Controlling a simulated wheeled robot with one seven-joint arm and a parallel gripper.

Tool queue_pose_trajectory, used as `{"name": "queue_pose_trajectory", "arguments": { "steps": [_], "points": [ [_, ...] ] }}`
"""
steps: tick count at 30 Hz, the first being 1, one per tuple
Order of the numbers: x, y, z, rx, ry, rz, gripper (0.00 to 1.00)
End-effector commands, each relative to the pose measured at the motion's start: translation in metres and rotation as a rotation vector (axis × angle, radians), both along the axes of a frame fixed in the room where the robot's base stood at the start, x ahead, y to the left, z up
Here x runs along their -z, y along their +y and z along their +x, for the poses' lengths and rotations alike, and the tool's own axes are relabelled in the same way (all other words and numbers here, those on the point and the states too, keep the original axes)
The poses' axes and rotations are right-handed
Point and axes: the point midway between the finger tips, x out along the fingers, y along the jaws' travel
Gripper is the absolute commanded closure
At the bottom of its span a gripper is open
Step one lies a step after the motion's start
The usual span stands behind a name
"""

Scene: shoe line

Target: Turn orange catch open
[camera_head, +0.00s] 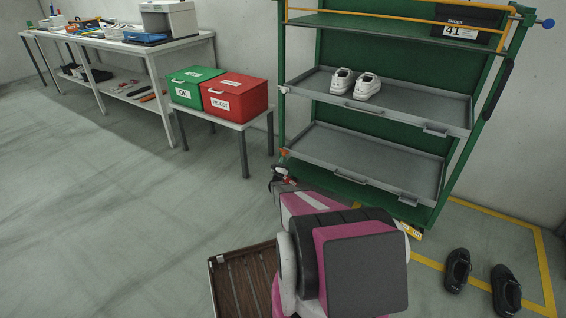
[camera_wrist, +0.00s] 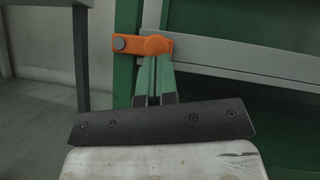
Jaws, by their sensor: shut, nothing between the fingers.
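The orange catch (camera_wrist: 155,44) is in the upper middle of the wrist view. It lies level across the green post (camera_wrist: 126,78) of the rack, with a grey round pin on its left part. Its right part meets the end of the grey tray edge (camera_wrist: 235,62). My gripper (camera_wrist: 152,60) is shut and empty, its fingertips at the lower edge of the catch. I cannot tell whether they touch it. In the head view a small bit of orange shows at the rack's left post (camera_head: 283,152), and my arm hides most of my gripper.
The green rack holds grey trays; white shoes (camera_head: 355,84) stand on the upper one. A green box (camera_head: 190,86) and a red box (camera_head: 234,97) stand on a small table left of the rack. Black shoes (camera_head: 457,270) lie on the floor at right. The floor at left is clear.

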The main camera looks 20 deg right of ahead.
Motion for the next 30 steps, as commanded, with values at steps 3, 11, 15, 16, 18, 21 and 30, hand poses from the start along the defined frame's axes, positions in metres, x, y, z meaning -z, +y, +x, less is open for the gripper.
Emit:
{"name": "queue_pose_trajectory", "arguments": {
  "steps": [3,11,15,16,18,21,30],
  "points": [
    [-0.002,0.000,-0.001,0.000,0.020,-0.017,1.00],
    [-0.009,-0.002,-0.004,0.000,0.087,-0.070,1.00],
    [-0.015,-0.003,-0.006,0.000,0.161,-0.126,1.00],
    [-0.017,-0.003,-0.006,0.001,0.179,-0.141,1.00],
    [-0.021,-0.004,-0.007,0.001,0.227,-0.179,1.00],
    [-0.028,-0.004,-0.007,0.000,0.303,-0.238,1.00],
    [-0.046,-0.002,-0.005,0.000,0.528,-0.414,1.00]
  ]
}}
